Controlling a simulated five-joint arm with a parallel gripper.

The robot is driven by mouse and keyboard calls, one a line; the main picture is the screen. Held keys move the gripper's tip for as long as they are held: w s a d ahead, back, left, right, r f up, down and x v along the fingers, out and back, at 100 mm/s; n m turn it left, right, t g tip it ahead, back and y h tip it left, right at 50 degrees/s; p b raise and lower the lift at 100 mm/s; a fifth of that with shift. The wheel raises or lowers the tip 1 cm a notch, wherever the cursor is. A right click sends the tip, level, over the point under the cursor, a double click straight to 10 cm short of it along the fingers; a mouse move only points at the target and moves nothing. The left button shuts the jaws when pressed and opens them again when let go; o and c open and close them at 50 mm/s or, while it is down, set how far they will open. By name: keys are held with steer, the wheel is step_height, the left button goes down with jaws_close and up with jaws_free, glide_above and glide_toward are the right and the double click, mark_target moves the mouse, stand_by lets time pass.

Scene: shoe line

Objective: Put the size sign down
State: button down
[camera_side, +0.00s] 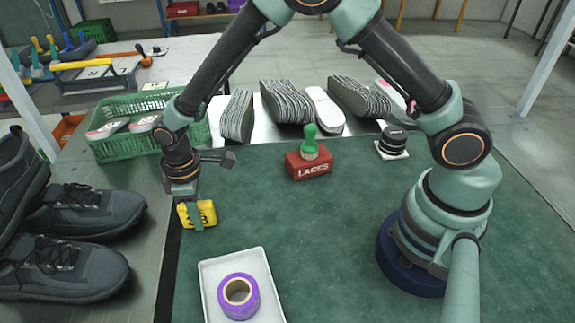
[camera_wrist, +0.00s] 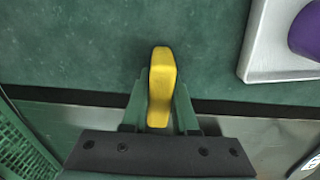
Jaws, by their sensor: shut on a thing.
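The size sign (camera_side: 207,212) is a small yellow block with dark figures on its face. In the side view it is at the left edge of the green mat (camera_side: 330,220). My gripper (camera_side: 194,214) points down and is shut on it, with one finger across its face. In the wrist view the yellow sign (camera_wrist: 161,88) stands between the two green fingers of my gripper (camera_wrist: 160,105), its far end reaching over the mat. I cannot tell whether its underside touches the mat.
A white tray (camera_side: 212,290) with a purple tape roll (camera_side: 238,296) lies in front. A red LACES box (camera_side: 309,163) with a green stamp, a black round tin (camera_side: 392,141), a green basket (camera_side: 128,147) and dark shoes (camera_side: 75,212) stand around. The mat's middle is clear.

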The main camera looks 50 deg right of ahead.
steer(key=shift+f, duration=0.15)
steer(key=c, duration=0.7)
jaws_free()
